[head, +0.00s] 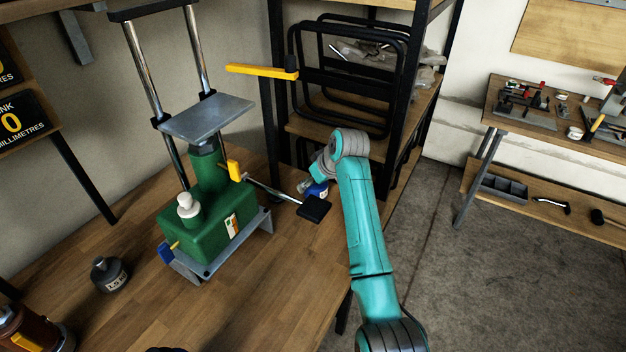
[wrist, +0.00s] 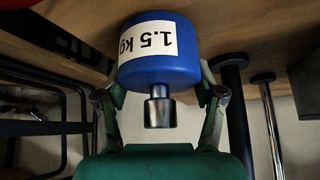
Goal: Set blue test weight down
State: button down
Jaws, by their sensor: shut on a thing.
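The blue test weight (wrist: 160,68) fills the upper middle of the wrist view, with a white label reading 1.5 kg upside down and a dark metal knob pointing down the picture. My gripper (wrist: 160,85) is shut on it, one finger on each side. In the head view the blue weight (head: 317,191) shows small and partly hidden at the end of my arm, near the right edge of the wooden bench (head: 265,290). The bench wood lies behind the weight's base in the wrist view; I cannot tell whether they touch.
A dark grey weight (head: 109,274) stands at the left. Black shelving (head: 392,110) rises behind.

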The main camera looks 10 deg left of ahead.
jog(key=shift+r, duration=0.1)
jog(key=shift+c, duration=0.7)
grip_release()
jog(key=shift+f, duration=0.2)
jog(key=shift+r, duration=0.1)
jog(key=v, duration=1.2)
